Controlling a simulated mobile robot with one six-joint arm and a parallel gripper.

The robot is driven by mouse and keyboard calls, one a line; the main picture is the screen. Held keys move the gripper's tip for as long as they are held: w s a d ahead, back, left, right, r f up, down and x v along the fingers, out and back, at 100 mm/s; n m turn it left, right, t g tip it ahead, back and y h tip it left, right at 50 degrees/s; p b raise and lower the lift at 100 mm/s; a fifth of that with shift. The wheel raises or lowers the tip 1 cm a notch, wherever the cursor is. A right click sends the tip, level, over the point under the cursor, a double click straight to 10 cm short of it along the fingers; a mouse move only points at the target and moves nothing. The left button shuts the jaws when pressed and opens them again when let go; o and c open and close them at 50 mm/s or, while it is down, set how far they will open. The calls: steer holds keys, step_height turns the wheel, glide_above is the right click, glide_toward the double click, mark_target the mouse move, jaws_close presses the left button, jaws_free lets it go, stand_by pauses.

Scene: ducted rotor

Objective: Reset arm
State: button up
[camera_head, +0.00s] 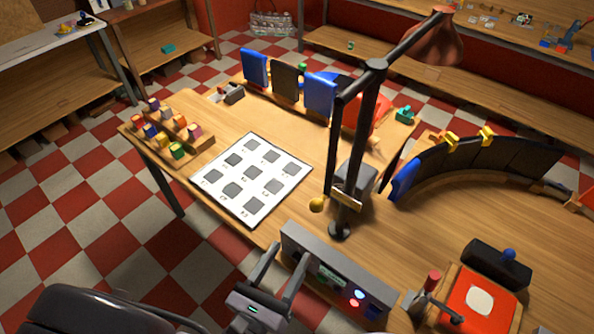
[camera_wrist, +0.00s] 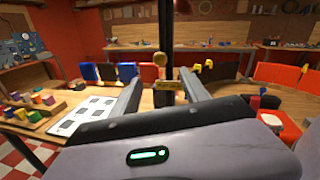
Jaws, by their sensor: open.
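My gripper (camera_head: 278,268) shows at the bottom middle of the head view, near the table's front edge and beside a grey control box (camera_head: 335,278). In the wrist view its two fingers (camera_wrist: 158,92) stand apart, with nothing between them in its grasp. The gripper is open and empty.
A white sheet with dark squares (camera_head: 252,180) lies on the wooden table. Several coloured blocks sit in a wooden rack (camera_head: 170,135) at the left. A tall lamp post (camera_head: 358,130) stands mid-table. A curved dark panel (camera_head: 470,160) and a red pad (camera_head: 480,300) are at the right.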

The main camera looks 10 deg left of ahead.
steer(key=d+f+m+g+h+b, duration=0.3)
steer(key=d+m+g+h+b, duration=0.3)
steer(key=d+m+g+b, duration=0.5)
steer(key=s+d+f+m+g+y+b, duration=0.2)
steer(key=d+f+m+y+b, duration=0.25)
steer(key=m, duration=0.65)
steer(key=s+d+f+m+g+y+b, duration=0.1)
steer(key=s+f+m+g+y+b, duration=0.15)
steer(key=m+y+b, duration=0.65)
steer(key=w+r+m+t, duration=0.1)
steer(key=m, duration=0.1)
steer(key=w+r+m+t+p, duration=0.1)
steer(key=m+t, duration=0.1)
steer(key=m, duration=0.1)
steer(key=w+r+m+t, duration=0.1)
steer(key=m, duration=0.1)
steer(key=shift+w+r+m+p, duration=0.1)
steer(key=shift+r+m+p, duration=0.3)
